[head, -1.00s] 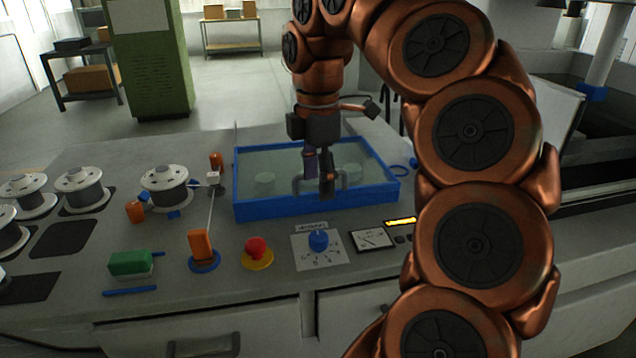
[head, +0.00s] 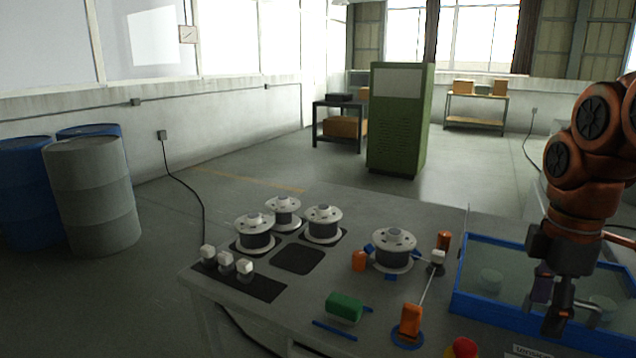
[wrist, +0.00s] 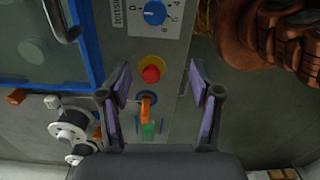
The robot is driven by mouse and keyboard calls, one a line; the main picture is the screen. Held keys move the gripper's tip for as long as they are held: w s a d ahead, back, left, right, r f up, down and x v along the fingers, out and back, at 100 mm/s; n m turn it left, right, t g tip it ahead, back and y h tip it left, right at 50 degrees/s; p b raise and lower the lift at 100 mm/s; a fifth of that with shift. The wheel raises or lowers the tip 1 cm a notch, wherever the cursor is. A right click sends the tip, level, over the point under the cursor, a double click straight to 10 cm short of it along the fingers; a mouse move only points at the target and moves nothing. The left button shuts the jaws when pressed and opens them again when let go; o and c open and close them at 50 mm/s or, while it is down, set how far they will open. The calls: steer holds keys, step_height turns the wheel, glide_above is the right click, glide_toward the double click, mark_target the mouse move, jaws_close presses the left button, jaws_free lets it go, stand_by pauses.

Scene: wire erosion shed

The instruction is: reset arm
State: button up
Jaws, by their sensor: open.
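My gripper (head: 556,304) hangs at the right of the head view, over the near part of the blue-rimmed tank (head: 484,300) with its clear cover. In the wrist view my gripper (wrist: 162,95) is open, with its two purple-padded fingers apart and nothing between them. Below and between the fingers the wrist view shows the red emergency button (wrist: 151,74) on its yellow base, and an orange lever (wrist: 145,107). The blue rotary knob (wrist: 155,13) is at the top of that view. The gripper touches none of them that I can see.
Wire spools (head: 256,232) stand on the bench at the left, with a spool (head: 394,248) nearer the tank. A green block (head: 345,307) lies in front. A green cabinet (head: 398,120) and barrels (head: 92,195) stand beyond the bench. The floor between is clear.

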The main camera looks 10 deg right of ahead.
steer(key=s+a+f+m+p, duration=0.3)
steer(key=s+a+m, duration=0.1)
steer(key=a, duration=0.2)
steer(key=s+a+f+m+g+p, duration=0.1)
steer(key=s+a+f+m+p, duration=0.2)
steer(key=a, duration=0.4)
steer(key=s+a+f+m+p, duration=0.3)
steer(key=s+a+m, duration=0.2)
steer(key=a, duration=0.1)
steer(key=shift+a+g, duration=0.3)
steer(key=shift+a, duration=0.1)
